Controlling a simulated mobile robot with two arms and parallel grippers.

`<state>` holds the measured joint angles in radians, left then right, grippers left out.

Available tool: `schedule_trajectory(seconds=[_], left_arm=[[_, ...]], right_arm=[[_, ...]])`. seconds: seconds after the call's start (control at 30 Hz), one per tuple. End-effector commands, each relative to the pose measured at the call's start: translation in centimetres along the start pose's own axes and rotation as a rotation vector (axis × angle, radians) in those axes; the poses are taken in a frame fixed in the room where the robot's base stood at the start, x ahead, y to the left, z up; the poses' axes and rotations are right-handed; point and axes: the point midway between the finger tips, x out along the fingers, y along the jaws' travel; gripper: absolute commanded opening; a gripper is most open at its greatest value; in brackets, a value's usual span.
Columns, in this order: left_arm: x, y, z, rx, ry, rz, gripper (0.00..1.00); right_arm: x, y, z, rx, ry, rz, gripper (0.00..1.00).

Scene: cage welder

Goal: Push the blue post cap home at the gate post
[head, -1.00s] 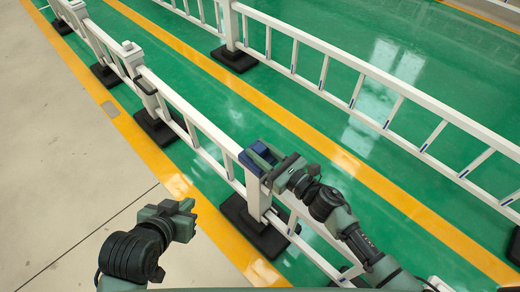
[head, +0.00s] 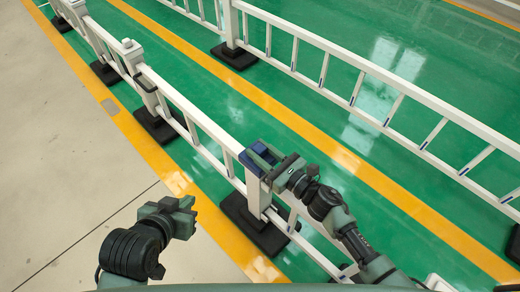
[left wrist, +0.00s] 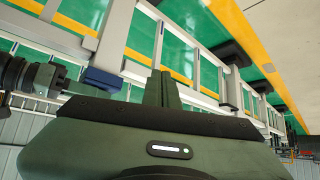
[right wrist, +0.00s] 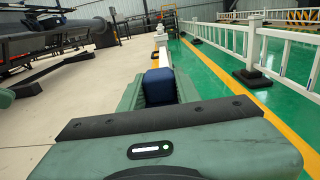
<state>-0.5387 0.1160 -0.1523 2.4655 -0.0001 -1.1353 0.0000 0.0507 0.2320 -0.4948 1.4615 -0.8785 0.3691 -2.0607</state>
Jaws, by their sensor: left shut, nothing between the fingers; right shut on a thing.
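The blue post cap (head: 251,161) sits at the top of the white gate post (head: 254,192). My right gripper (head: 266,156) is at the post top and is shut on the cap. In the right wrist view the blue cap (right wrist: 159,86) shows between the two fingers. In the left wrist view the cap (left wrist: 101,80) shows at the post's end. How far down the cap sits on the post I cannot tell. My left gripper (head: 190,204) is shut and empty, apart from the post, to its left. Its closed fingers show in the left wrist view (left wrist: 161,90).
A white fence runs from the gate post to the back left, with posts on black bases (head: 155,126). A second white fence (head: 350,62) stands beyond a yellow line on the green floor. The grey floor (head: 60,150) at left is clear.

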Motion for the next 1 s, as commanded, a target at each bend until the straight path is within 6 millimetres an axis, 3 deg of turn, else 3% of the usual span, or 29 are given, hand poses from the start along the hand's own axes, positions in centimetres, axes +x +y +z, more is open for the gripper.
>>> schedule_trajectory(seconds=[0.03,0.07,0.13,0.53,1.0], left_arm=[[0.0,0.0,0.0,0.000,0.000,0.000,0.00],[0.0,0.0,0.0,0.000,0.000,0.000,0.00],[0.0,0.0,0.0,0.000,0.000,0.000,0.00],[-0.1,0.0,0.0,0.000,-0.004,0.000,0.00],[-0.6,-0.2,2.3,0.001,-0.107,-0.005,0.00]], right_arm=[[0.0,0.0,-0.2,0.001,0.000,-0.001,0.00],[0.0,0.0,-0.1,0.000,0.000,0.000,0.41],[0.0,0.0,-0.1,0.000,0.000,0.000,0.58],[-0.7,0.0,-0.1,0.000,0.001,-0.001,0.58],[-7.4,0.0,-0.2,0.001,0.001,0.000,0.58]])
